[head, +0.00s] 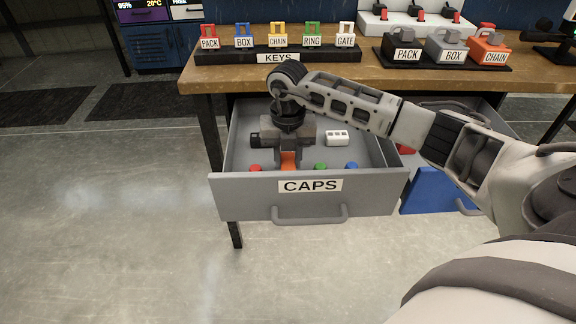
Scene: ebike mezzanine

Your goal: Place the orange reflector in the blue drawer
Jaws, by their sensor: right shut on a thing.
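My right gripper (289,153) points down inside the open grey drawer labelled CAPS (240,197). It is shut on the orange reflector (289,160), which shows between the fingers low in the drawer. I cannot tell whether the reflector touches the drawer floor. The blue drawer (425,192) is to the right of the CAPS drawer, under the bench. My right forearm crosses in front of it and hides part of it. My left gripper is not in view.
Red (255,168), green (320,167) and blue caps (351,166) and a white block (337,138) lie in the CAPS drawer. The wooden bench (215,78) above carries labelled keys and boxes.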

